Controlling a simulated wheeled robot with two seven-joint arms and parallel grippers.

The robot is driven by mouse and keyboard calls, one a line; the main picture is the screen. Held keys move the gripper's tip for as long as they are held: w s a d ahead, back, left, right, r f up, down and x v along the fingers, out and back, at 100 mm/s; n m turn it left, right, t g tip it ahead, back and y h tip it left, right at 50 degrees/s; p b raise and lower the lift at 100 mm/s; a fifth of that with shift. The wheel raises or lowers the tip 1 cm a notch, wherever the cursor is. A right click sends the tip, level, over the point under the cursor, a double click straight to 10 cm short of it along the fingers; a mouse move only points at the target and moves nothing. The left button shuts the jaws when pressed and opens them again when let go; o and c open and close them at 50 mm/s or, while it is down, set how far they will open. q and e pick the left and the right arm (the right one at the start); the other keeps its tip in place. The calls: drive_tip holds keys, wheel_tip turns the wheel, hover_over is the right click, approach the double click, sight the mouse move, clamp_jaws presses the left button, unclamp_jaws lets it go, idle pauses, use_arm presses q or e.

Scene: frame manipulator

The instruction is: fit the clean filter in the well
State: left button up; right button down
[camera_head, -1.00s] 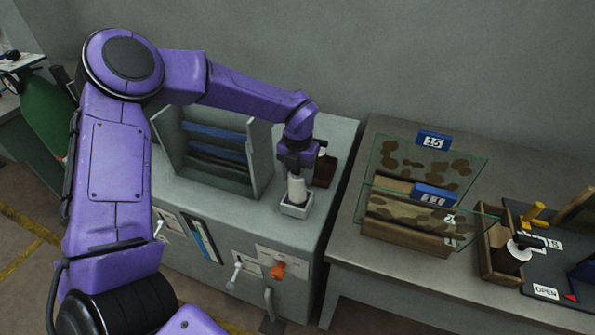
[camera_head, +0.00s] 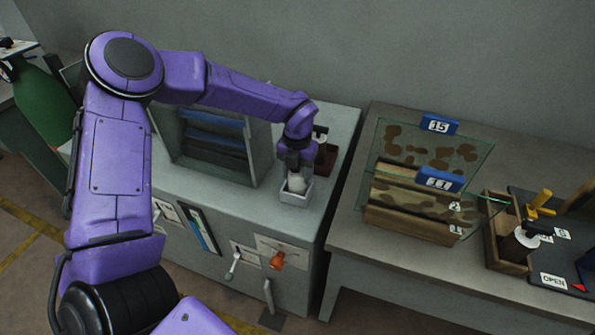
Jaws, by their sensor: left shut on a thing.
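The clean filter (camera_head: 297,184) is a white cylinder, upright, with its lower part inside the square pale well (camera_head: 295,198) on top of the grey cabinet. My left gripper (camera_head: 298,170) is above the well, shut on the filter's upper part. The gripper hides the top of the filter, and the well's walls hide its lower end; I cannot tell whether it touches the bottom. My right gripper is not in view.
A grey rack with blue-edged slats (camera_head: 212,140) stands left of the well. A small brown block (camera_head: 327,165) is close behind it. Levers and an orange knob (camera_head: 277,260) are on the cabinet front. A table with glass panels (camera_head: 440,160) stands right.

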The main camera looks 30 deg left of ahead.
use_arm(q)
drive_tip(key=o, duration=1.3)
drive_tip(key=shift+r, duration=0.1)
wheel_tip(320, 180, up, 10)
drive_tip(key=shift+r+b, duration=0.2)
drive_tip(key=shift+b, duration=0.45)
